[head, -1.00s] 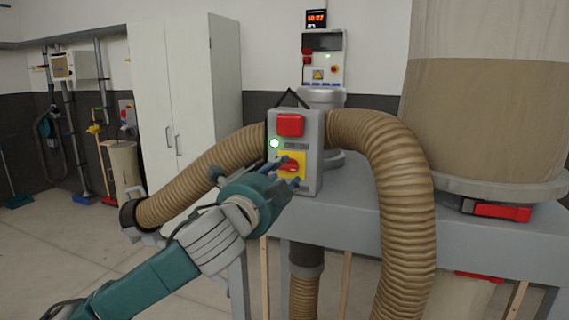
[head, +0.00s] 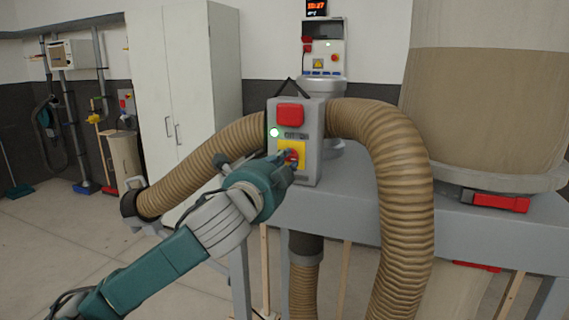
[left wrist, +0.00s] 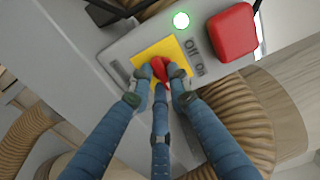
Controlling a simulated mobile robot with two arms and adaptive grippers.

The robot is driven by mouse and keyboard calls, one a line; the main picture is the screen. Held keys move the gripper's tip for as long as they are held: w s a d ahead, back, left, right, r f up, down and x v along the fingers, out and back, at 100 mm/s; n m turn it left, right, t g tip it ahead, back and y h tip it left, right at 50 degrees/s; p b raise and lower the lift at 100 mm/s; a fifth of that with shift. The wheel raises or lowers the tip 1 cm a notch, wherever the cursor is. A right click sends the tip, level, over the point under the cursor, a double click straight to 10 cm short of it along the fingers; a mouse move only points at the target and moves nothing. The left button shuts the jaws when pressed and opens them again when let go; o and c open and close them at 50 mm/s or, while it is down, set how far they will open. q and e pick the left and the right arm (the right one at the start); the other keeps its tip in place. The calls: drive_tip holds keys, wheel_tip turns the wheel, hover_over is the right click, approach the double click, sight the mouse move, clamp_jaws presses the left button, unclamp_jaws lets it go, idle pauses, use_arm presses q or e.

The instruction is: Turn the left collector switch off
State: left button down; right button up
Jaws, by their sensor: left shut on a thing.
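The collector switch box (head: 309,150) is grey and stands on the collector's grey frame. It carries a red rotary knob (left wrist: 159,68) on a yellow plate (left wrist: 172,50), with "Off" and "On" lettering beside the plate. A lit green-white lamp (head: 274,132) and a large red button (head: 290,115) sit above the knob. My left gripper (head: 290,157) is at the front of the box. In the left wrist view its blue fingers (left wrist: 160,95) are closed around the red knob, partly covering it. My right gripper is not in view.
Ribbed brown hoses (head: 395,180) arch on both sides of the box. A large beige filter bag (head: 490,115) stands at the right above the grey frame (head: 470,235). A white cabinet (head: 180,90) stands behind. Open floor lies at the left.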

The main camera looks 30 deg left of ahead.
use_arm(q)
drive_tip(key=n, duration=0.5)
drive_tip(key=n+p, duration=0.1)
drive_tip(key=n, duration=0.4)
drive_tip(key=shift+d+r+p, duration=0.1)
drive_tip(key=shift+d+p, duration=0.1)
drive_tip(key=shift+p, duration=0.1)
drive_tip(key=n+p, duration=0.1)
drive_tip(key=n, duration=0.2)
drive_tip(key=shift+r+n, duration=0.1)
drive_tip(key=shift+n, duration=0.3)
drive_tip(key=shift+n+p, duration=0.85)
drive_tip(key=shift+n, duration=1.05)
